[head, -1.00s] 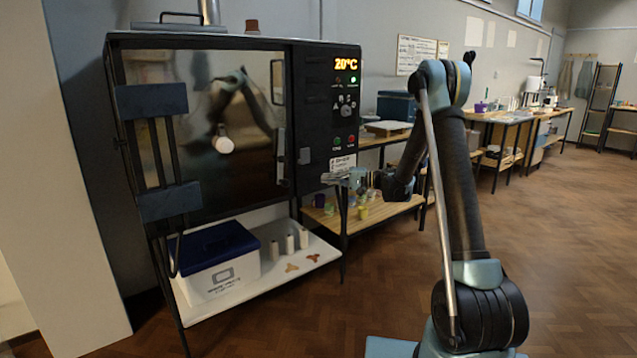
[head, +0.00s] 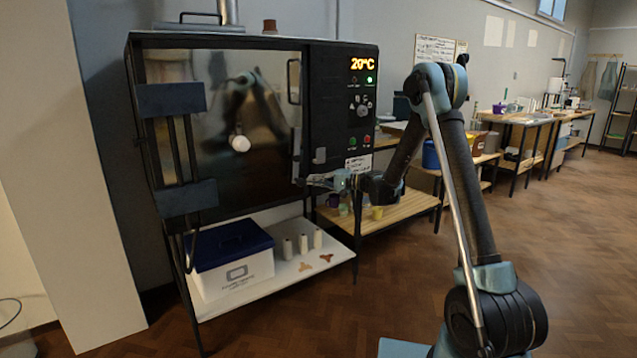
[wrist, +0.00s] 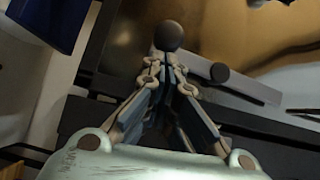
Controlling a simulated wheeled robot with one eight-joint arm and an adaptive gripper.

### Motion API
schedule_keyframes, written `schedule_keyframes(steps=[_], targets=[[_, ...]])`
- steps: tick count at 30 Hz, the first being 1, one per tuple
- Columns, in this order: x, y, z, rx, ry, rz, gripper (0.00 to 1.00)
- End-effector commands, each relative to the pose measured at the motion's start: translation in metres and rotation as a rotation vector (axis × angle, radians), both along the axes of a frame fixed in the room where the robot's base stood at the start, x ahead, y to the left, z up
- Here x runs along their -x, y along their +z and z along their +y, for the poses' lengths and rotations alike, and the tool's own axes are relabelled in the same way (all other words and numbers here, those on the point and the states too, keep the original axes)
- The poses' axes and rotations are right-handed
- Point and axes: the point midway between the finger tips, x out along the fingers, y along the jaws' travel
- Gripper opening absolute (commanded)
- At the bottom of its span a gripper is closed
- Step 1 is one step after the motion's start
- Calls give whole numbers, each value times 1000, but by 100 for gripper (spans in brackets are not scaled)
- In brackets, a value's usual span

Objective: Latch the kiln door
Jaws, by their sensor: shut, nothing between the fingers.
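The kiln (head: 338,120) stands at the left in the head view. Its shiny door (head: 225,130) looks flush with the front, with a vertical handle (head: 293,82) at its right edge. My gripper (head: 308,182) is shut and empty, just below that plate, in front of the door's edge. In the wrist view my fingertips (wrist: 164,62) point at a dark round knob (wrist: 168,35). They overlap its lower edge; I cannot tell whether they touch. A grey bar (wrist: 245,87) with a dark round pivot lies right of them.
A shelf (head: 325,262) under the kiln holds a white box with a blue lid (head: 228,245) and several white cones. A low wooden table (head: 400,212) with small pots stands right of the kiln. Open floor (head: 570,230) lies at the right.

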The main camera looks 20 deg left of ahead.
Motion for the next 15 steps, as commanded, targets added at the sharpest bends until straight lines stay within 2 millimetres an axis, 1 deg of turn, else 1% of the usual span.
schedule_keyframes(steps=[15], targets=[[2,-2,2,-22,1,27,0]])
